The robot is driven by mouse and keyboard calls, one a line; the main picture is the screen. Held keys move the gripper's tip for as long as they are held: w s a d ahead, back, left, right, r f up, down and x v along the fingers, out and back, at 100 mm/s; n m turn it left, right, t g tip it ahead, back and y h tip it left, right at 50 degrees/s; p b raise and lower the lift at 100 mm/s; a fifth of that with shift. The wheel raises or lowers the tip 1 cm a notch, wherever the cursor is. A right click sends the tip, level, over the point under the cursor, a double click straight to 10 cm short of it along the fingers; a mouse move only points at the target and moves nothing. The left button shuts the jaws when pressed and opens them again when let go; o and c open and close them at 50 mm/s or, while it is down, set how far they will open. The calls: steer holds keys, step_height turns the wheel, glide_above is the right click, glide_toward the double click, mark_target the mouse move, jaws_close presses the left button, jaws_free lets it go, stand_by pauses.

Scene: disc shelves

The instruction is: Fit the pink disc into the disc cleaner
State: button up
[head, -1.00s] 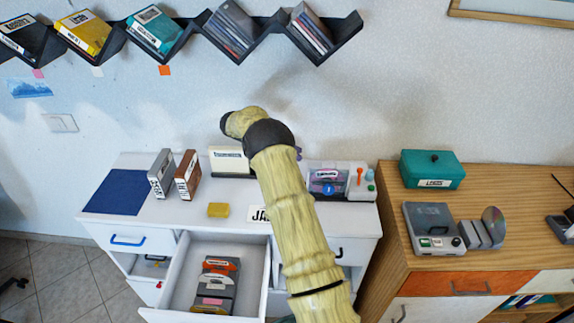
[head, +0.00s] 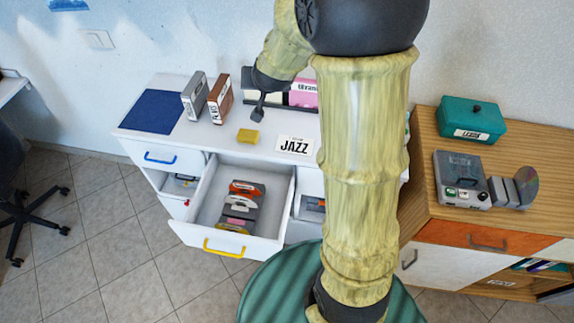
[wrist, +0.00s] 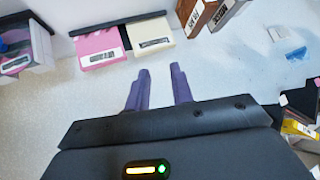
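I cannot pick out a pink disc for certain in any view. A shiny disc (head: 525,183) with rainbow glare stands in a grey rack on the wooden cabinet. In the wrist view, a clear-lidded device (wrist: 24,52) with a blue part is cut off at the left edge; which device is the disc cleaner, I cannot tell. My gripper (wrist: 160,86) shows two purple fingers apart with nothing between them.
An open drawer (head: 207,242) holds several cases. A pink box (wrist: 98,48) and a cream box (wrist: 150,38) stand at the wall. A grey machine (head: 462,180) and teal box (head: 472,120) are on the wooden cabinet. A JAZZ label (head: 294,146) lies on the desk.

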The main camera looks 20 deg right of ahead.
steer(key=s+a+f+n+g, duration=0.1)
steer(key=s+f+n+g, duration=0.1)
steer(key=s, duration=0.9)
steer(key=s+f+n+g, duration=0.1)
steer(key=s+f+g, duration=0.3)
steer(key=s, duration=0.7)
steer(key=shift+s+a+n+g+y, duration=0.35)
steer(key=shift+a+n+g+y, duration=0.05)
steer(key=shift+w, duration=0.15)
